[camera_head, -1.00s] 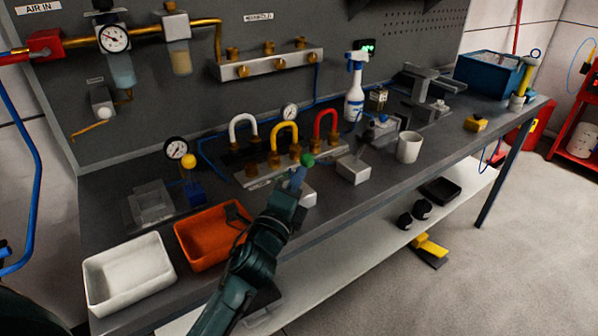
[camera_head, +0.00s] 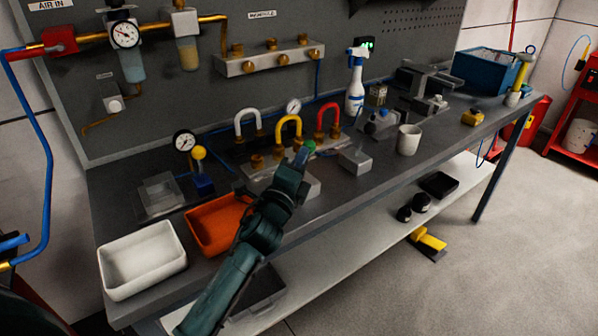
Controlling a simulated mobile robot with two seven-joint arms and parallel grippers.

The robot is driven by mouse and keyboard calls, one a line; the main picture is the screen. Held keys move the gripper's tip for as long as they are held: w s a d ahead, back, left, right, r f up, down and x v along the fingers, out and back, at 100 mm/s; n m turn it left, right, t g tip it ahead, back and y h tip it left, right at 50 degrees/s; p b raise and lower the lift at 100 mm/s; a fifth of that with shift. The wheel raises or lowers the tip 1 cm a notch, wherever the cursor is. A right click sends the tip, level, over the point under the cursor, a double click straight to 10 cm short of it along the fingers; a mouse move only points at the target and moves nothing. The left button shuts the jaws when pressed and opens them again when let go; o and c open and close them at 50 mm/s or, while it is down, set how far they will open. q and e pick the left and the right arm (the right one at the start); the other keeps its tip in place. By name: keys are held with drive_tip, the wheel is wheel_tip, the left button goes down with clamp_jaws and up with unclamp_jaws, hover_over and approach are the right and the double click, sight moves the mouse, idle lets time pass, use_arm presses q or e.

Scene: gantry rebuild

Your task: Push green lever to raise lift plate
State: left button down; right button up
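The green lever's round knob (camera_head: 309,146) shows just beyond the tip of my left gripper (camera_head: 302,157), in front of the pipe loops. My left gripper reaches in from below and overlaps the lever in the picture. It appears to be at the knob, but I cannot tell whether they touch. Its fingers are too small and dark to show whether they are open or shut. A pale block (camera_head: 307,187) is partly hidden behind the gripper. I cannot tell for sure which part is the lift plate. My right gripper is not in view.
White (camera_head: 143,262) and orange (camera_head: 206,243) trays lie left of my arm. A yellow-knobbed device (camera_head: 201,170) stands behind them. Right of the gripper are a small grey box (camera_head: 355,161) and a white mug (camera_head: 409,141). The bench front (camera_head: 330,203) is fairly clear.

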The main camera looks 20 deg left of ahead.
use_arm(q)
drive_tip(key=w+a, duration=0.1)
drive_tip(key=a, duration=0.1)
drive_tip(key=w+a+r, duration=0.1)
drive_tip(key=w+a, duration=0.1)
drive_tip(key=shift+w+a+r, duration=0.2)
drive_tip(key=shift+w+a, duration=0.05)
drive_tip(key=shift+w, duration=0.05)
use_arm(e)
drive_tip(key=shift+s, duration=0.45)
use_arm(q)
drive_tip(key=shift+a+r, duration=0.1)
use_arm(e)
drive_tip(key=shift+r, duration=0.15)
use_arm(q)
drive_tip(key=shift+a, duration=0.1)
